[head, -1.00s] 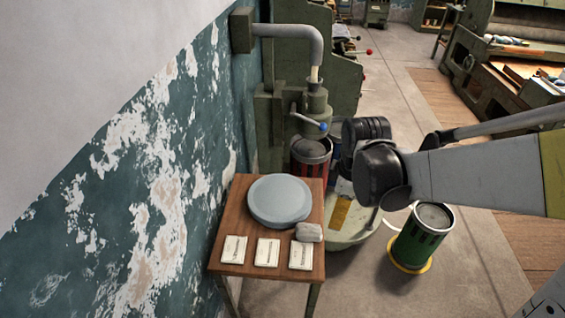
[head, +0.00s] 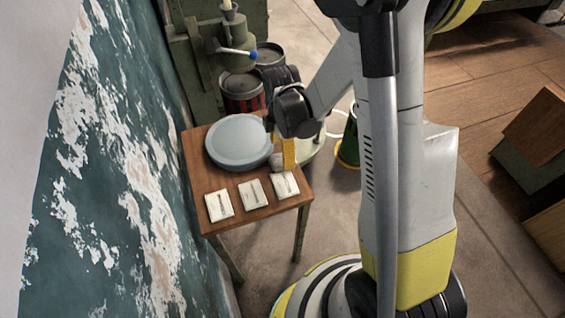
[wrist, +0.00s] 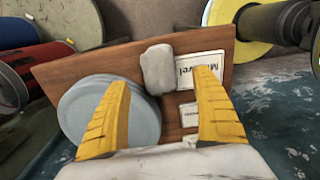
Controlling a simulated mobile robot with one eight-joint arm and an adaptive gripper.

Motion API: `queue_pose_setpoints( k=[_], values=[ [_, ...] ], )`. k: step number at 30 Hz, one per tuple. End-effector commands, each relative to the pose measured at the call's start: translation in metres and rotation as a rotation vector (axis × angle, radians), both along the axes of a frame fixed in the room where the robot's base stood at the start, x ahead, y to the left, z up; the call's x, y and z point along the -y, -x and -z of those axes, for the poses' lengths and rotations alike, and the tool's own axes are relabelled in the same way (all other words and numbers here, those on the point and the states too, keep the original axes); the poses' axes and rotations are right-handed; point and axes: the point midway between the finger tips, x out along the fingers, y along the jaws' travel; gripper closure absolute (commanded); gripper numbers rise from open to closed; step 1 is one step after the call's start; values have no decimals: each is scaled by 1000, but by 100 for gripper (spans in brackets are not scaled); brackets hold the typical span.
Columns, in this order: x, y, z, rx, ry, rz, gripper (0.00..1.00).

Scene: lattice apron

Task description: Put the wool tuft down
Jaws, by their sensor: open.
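The wool tuft (wrist: 157,68) is a small pale grey lump. It lies on the wooden table (wrist: 100,65), between the round blue-grey disc (wrist: 132,118) and a white card (wrist: 193,85). In the head view the tuft (head: 276,161) is partly hidden by my yellow finger. My gripper (head: 289,152) is over the right edge of the table. In the wrist view my gripper (wrist: 162,80) has its two yellow fingers spread wide, with the tuft showing in the gap near the tips. No contact with the tuft is visible.
Three white cards, one of them the left card (head: 219,205), lie along the table's near edge. A red and black drum (head: 243,92) stands behind the table, and a green drum (head: 348,140) to the right. The peeling wall (head: 110,150) is close on the left.

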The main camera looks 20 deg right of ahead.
Motion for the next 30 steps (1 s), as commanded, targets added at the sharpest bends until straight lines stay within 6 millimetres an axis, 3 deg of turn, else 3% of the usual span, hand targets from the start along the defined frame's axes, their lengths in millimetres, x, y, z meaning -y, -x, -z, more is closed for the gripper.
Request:
queue_pose_setpoints(
  k=[6,14,15,19,20,30],
  values=[
    [3,-1,39,0,0,0,24],
    [3,-1,42,0,0,0,24],
    [3,-1,42,0,0,0,29],
    [3,-1,42,0,0,0,69],
    [3,-1,42,0,0,0,73],
    [3,-1,42,0,0,1,77]
  ],
)
